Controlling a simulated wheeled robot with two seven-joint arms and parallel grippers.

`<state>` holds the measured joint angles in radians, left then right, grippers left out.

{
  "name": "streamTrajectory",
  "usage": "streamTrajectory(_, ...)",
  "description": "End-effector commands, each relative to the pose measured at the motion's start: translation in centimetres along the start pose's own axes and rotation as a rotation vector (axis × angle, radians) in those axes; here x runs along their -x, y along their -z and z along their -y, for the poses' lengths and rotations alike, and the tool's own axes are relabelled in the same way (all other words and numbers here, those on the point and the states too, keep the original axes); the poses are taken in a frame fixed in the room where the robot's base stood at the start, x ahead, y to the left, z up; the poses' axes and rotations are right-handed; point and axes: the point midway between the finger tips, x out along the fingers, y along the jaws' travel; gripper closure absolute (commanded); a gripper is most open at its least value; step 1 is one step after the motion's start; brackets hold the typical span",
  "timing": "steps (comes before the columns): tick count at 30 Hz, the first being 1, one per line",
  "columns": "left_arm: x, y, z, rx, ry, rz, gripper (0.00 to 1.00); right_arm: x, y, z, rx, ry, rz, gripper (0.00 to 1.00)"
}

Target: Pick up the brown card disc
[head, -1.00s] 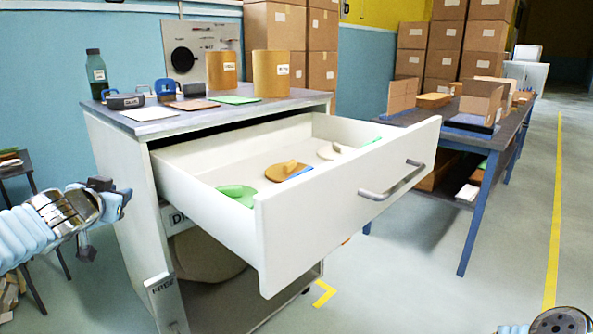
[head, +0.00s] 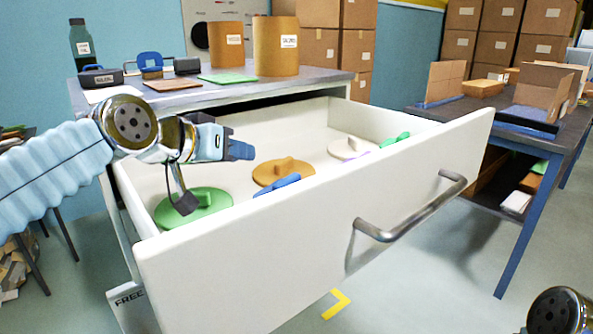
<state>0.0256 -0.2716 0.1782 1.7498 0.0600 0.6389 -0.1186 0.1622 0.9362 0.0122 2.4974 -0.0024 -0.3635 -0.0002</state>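The brown card disc (head: 280,173), orange-brown with a raised tab on top, lies flat in the open white drawer (head: 320,238). A green disc (head: 208,205) lies to its left and a cream disc (head: 350,148) to its right, each with a similar tab. A blue handled item (head: 277,186) lies against the brown disc's near edge. My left gripper (head: 215,178) is over the drawer's left part, above the green disc and left of the brown disc. Its two fingers are wide apart with nothing between them.
The drawer's front panel with its metal handle (head: 412,215) stands in front of the discs. A green handled item (head: 394,140) lies at the drawer's right. The cabinet top (head: 165,101) behind holds two brown rolls, a bottle and flat cards. A blue-legged bench (head: 527,225) stands right.

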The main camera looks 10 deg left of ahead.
Motion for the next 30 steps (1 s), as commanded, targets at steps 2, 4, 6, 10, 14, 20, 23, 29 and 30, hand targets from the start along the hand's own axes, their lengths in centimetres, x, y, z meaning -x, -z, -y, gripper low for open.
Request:
streamTrajectory(2, -1.2, -0.2, -0.1, -0.002, -0.005, 0.01, 0.72, 0.1, -0.2, 0.0, 0.001, -0.003, 0.005, 1.0)
streamTrajectory(4, -2.7, -0.2, 0.0, 0.0, -0.005, 0.011, 0.72, 0.2, -0.2, 0.1, 0.002, -0.002, 0.004, 1.0)
streamTrajectory(6, -4.3, -0.2, 0.0, 0.0, -0.004, 0.011, 0.72, 0.3, -0.2, 0.2, 0.002, -0.001, 0.004, 1.0)
streamTrajectory(10, -6.7, -0.1, -0.1, 0.0, -0.004, 0.009, 0.72, 0.5, -0.2, 0.3, 0.003, 0.001, 0.005, 1.0)
streamTrajectory(14, -8.0, -0.1, 0.0, -0.001, -0.003, 0.006, 0.72, 0.6, -0.2, 0.4, 0.004, 0.002, 0.005, 1.0)
streamTrajectory(20, -10.3, -0.1, -0.2, 0.0, -0.003, 0.008, 0.72, 1.1, -0.3, 0.8, 0.006, 0.004, 0.007, 1.0)
streamTrajectory(23, -12.0, -0.2, -0.2, 0.001, -0.003, 0.008, 0.72, 1.3, -0.3, 1.0, 0.008, 0.006, 0.009, 1.0)
streamTrajectory(29, -13.5, -0.2, -0.2, 0.0, -0.003, 0.004, 0.72, 1.4, -0.4, 1.1, 0.009, 0.007, 0.01, 1.0)
streamTrajectory(30, -13.5, -0.2, -0.2, -0.001, -0.002, 0.004, 0.72, 1.4, -0.4, 1.1, 0.009, 0.007, 0.01, 1.0)
